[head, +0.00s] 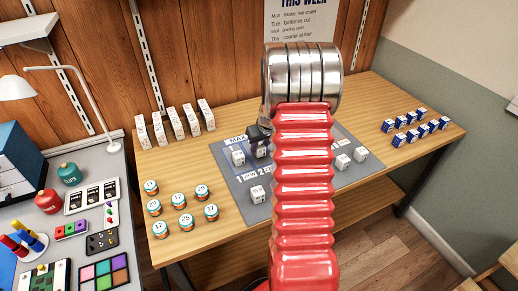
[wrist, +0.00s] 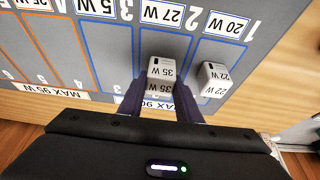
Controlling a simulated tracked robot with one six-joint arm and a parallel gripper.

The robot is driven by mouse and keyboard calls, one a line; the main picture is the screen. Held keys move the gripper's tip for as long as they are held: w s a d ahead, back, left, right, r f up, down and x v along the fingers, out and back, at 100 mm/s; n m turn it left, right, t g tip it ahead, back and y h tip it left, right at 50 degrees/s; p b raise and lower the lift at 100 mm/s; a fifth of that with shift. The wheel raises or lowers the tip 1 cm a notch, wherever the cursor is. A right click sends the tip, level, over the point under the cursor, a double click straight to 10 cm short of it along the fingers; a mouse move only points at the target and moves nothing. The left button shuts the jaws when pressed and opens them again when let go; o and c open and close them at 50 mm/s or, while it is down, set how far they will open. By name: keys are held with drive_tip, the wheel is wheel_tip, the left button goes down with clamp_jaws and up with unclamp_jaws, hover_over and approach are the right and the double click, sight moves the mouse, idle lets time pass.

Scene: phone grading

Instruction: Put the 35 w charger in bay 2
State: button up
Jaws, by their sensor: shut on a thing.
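The 35 W charger (wrist: 161,69), a white block with black print, sits between the two dark fingers of my gripper (wrist: 162,92) in the wrist view, and the gripper is shut on it. In the head view the charger (head: 261,151) shows just under the dark gripper. In the wrist view it is over the blue-outlined bay 2 (wrist: 167,42), marked 2 and 27 W, at the end near the MAX label. I cannot tell whether it touches the mat.
A 22 W charger (wrist: 214,80) stands close beside, in bay 1. The grey mat (head: 222,160) holds other white chargers, one in front (head: 257,194) and two at right (head: 351,158). Round tins (head: 181,201) stand left, blue-and-white boxes (head: 412,126) right. My red arm hides the mat's middle.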

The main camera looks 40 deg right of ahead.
drive_tip(key=shift+f, duration=0.5)
drive_tip(key=o, duration=1.1)
drive_tip(key=shift+f, duration=0.1)
drive_tip(key=v, duration=1.2)
drive_tip(key=shift+s, duration=0.1)
drive_tip(key=shift+a, duration=0.1)
